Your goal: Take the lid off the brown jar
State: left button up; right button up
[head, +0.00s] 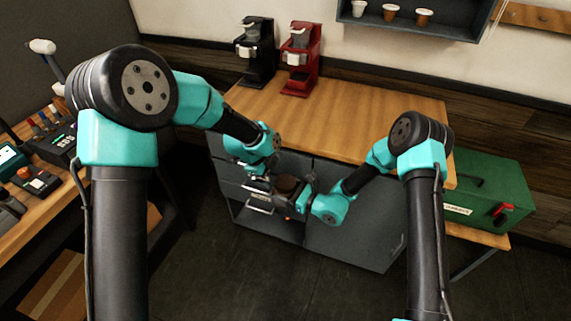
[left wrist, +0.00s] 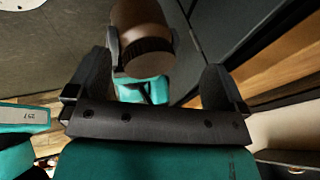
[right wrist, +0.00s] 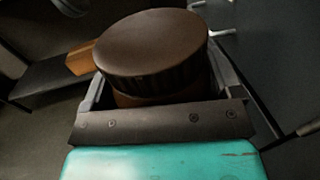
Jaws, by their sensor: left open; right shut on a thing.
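The brown jar (right wrist: 150,99) is held in my right gripper (head: 298,198), whose fingers stand on both sides of its body. Its round lid (right wrist: 152,48), with a smooth brown top and dark ribbed side, sits on the jar. In the head view the lid (head: 287,184) is small, between my two grippers, in front of the cabinet. My left gripper (head: 264,189) is open and empty. In the left wrist view the ribbed lid (left wrist: 147,50) shows ahead, between the left gripper's spread fingers (left wrist: 158,75) and apart from them. Most of the jar body is hidden.
The grey cabinet (head: 355,220) with a wooden top (head: 350,105) stands close behind the grippers. A black brewer (head: 256,50) and a red brewer (head: 299,58) stand on it. A green case (head: 490,190) is at the right. Open floor lies in front.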

aim_at(285, 182)
pick_arm(q)
jog(key=d+r+m, duration=0.1)
jog(key=m, duration=0.1)
jog(key=d+r+m+g+y, duration=0.1)
jog(key=d+m, duration=0.1)
jog(key=d+r+m+y, duration=0.1)
jog(key=d+m, duration=0.1)
jog(key=shift+s+r, duration=0.3)
jog(key=m, duration=0.1)
jog(key=y, duration=0.1)
jog(key=m+g+y, duration=0.1)
jog(key=shift+s+d+r+m, duration=0.25)
jog(key=shift+s+r+m, duration=0.05)
jog(key=shift+s, duration=0.1)
jog(key=shift+f, duration=4.05)
jog(key=shift+c, duration=0.5)
